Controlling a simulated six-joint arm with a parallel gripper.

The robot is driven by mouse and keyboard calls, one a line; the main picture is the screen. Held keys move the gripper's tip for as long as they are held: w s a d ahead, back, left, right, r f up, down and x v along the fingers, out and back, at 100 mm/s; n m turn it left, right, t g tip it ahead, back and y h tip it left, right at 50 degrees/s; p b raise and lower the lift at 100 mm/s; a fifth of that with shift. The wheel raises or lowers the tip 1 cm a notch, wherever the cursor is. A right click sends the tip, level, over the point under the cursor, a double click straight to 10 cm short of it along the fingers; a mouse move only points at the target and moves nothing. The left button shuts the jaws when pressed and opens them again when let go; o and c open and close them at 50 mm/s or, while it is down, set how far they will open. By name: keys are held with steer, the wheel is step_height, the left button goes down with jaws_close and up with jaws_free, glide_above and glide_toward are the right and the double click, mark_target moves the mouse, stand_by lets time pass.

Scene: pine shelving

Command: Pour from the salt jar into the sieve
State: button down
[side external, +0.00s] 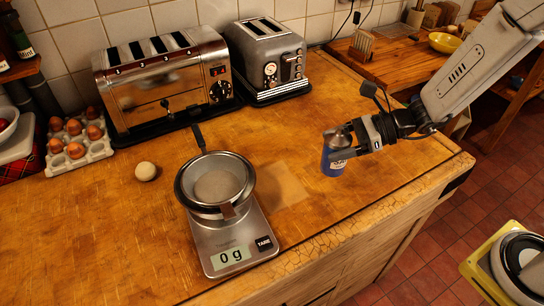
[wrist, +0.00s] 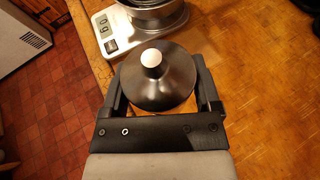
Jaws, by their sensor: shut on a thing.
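The salt jar (side external: 333,161) is blue with a grey metal top and is upright in my gripper (side external: 345,144). In the wrist view the jar's domed metal top (wrist: 158,82) with a pale knob shows between the two fingers of my gripper (wrist: 157,90). The jar is apart from the sieve and to its right in the side view. The sieve (side external: 215,181) has a dark handle pointing to the back. It rests on a metal bowl on a kitchen scale (side external: 237,243) whose display reads 0 g. The bowl's edge shows at the top of the wrist view.
Two toasters (side external: 163,82) (side external: 268,60) stand at the back against the tiles. An egg tray (side external: 78,141) and a round pale ball or egg (side external: 146,171) are at the left. The wooden worktop (side external: 330,235) between the scale and the jar is clear. Its front edge drops to a red tiled floor.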

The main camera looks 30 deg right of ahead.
stand_by(0.4)
steer(key=shift+w+a, duration=0.25)
steer(key=shift+a, duration=0.15)
steer(key=a+r, duration=0.3)
steer(key=a, duration=1)
steer(key=w+a+r, duration=0.1)
steer(key=a+r, duration=0.3)
steer(key=a, duration=1)
steer(key=shift+w+r, duration=0.15)
steer(key=shift+r, duration=0.15)
steer(key=shift+f, duration=0.1)
steer(key=f+m+g+y, duration=0.1)
steer(key=f+m, duration=0.2)
steer(key=w+f+m+g+y, duration=0.1)
steer(key=f+m, duration=0.2)
steer(key=d+f+m+g+y, duration=0.1)
steer(key=f+m+y, duration=0.1)
steer(key=f+m, duration=0.1)
steer(key=shift+w+f+g, duration=0.1)
steer(key=shift+w+g, duration=0.1)
steer(key=shift+g, duration=0.2)
